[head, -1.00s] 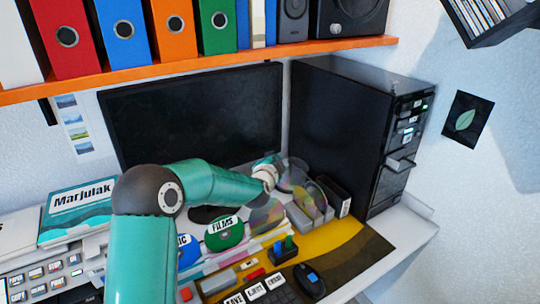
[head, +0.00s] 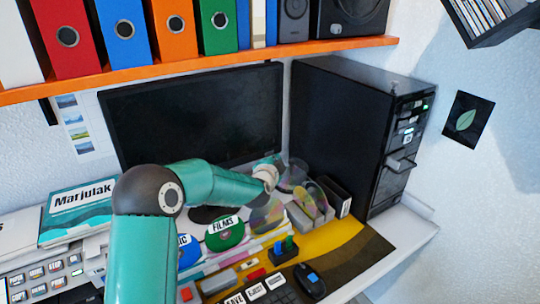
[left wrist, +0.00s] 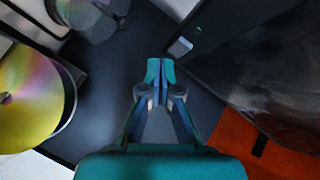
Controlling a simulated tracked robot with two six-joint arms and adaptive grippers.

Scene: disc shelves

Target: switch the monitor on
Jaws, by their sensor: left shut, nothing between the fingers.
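The monitor (head: 190,110) stands under the shelf with a dark screen. It also shows dark on the right of the left wrist view (left wrist: 270,65). A small pale grey square, perhaps a button (left wrist: 180,46), sits at its edge there. My left gripper (left wrist: 160,70) is shut and empty, its tips a little short of that square in the picture; I cannot tell whether they touch anything. In the head view my left arm crosses the monitor's lower part, and the left gripper is near the monitor's lower right corner, mostly hidden behind the wrist. My right gripper is not in view.
A black computer tower (head: 345,130) stands close right of the monitor. Clear discs in a grey rack (head: 308,212) stand just below the left wrist. The orange shelf (head: 200,70) with binders runs above.

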